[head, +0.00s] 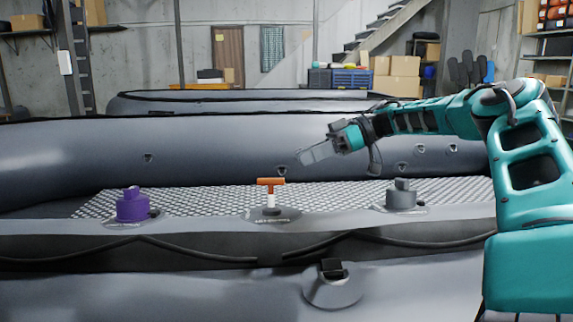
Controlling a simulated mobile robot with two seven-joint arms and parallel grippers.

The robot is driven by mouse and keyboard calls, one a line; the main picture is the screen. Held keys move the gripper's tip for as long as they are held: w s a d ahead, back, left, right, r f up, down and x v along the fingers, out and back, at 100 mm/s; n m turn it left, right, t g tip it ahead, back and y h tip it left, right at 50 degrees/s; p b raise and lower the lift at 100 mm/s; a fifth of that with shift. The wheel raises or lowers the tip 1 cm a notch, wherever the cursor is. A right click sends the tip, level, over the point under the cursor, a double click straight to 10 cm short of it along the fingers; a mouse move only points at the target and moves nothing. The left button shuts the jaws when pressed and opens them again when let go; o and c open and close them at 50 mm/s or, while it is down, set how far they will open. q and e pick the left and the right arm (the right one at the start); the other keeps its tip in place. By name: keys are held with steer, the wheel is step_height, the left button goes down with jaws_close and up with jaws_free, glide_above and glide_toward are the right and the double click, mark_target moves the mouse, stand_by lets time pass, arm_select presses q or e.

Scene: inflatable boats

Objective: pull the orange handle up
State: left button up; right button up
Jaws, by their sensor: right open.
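The orange handle (270,182) is a T-shaped grip on a short white stem, upright on a grey base on the near tube of the inflatable boat. My right gripper (305,156) is in the air above and a little to the right of the handle, apart from it and pointing left. It is open and holds nothing. My left gripper is not in the picture.
A purple valve cap (132,205) stands left of the handle and a grey valve cap (401,196) stands right of it. A black fitting (333,270) is on the front tube. Grey boat tubes (60,160) rise behind. The patterned floor (340,193) is clear.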

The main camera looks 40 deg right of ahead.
steer(key=shift+v, duration=1.55)
steer(key=shift+f, duration=0.1)
